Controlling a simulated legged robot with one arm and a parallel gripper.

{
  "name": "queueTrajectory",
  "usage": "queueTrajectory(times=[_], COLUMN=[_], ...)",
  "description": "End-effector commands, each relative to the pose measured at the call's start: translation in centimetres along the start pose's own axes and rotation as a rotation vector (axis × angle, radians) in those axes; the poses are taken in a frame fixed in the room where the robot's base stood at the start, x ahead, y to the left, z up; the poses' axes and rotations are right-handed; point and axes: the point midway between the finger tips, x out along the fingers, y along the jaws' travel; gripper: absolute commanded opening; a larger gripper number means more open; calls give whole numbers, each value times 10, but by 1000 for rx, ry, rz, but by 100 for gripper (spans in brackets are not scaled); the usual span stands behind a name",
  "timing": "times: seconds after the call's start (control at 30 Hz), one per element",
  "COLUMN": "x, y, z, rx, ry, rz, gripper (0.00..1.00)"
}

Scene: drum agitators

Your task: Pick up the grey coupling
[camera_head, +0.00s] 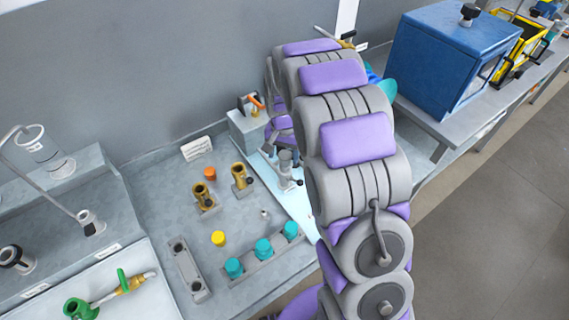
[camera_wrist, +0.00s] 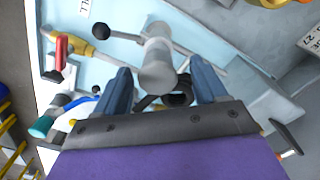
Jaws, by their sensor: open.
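The grey coupling (camera_wrist: 157,62) is an upright grey cylinder with a side lever ending in a black ball, on a light blue panel. It also shows in the head view (camera_head: 286,163), left of my arm. In the wrist view my gripper (camera_wrist: 160,74) has its two blue fingers apart, one on each side of the coupling. No contact shows, and I cannot tell the depth between fingertips and coupling. The coupling's lower part is partly hidden by its own top and my gripper. In the head view my arm hides most of the gripper.
Two brass couplings (camera_head: 241,178) with black knobs stand left of the grey one. An orange cap (camera_head: 209,173), a yellow cap (camera_head: 218,238) and a rack (camera_head: 262,260) with teal caps are nearby. A blue box (camera_head: 440,60) stands right of my arm. A red-handled fitting (camera_wrist: 60,52) is at left.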

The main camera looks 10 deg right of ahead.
Motion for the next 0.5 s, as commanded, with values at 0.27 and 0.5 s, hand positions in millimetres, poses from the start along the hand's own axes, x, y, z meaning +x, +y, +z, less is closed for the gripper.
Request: queueTrajectory(times=[0.27, 0.5], x=[38, 48], y=[2, 2], z=[-1, -2], rx=[0, 0], ry=[-4, 1], rz=[2, 0], gripper=[71, 71])
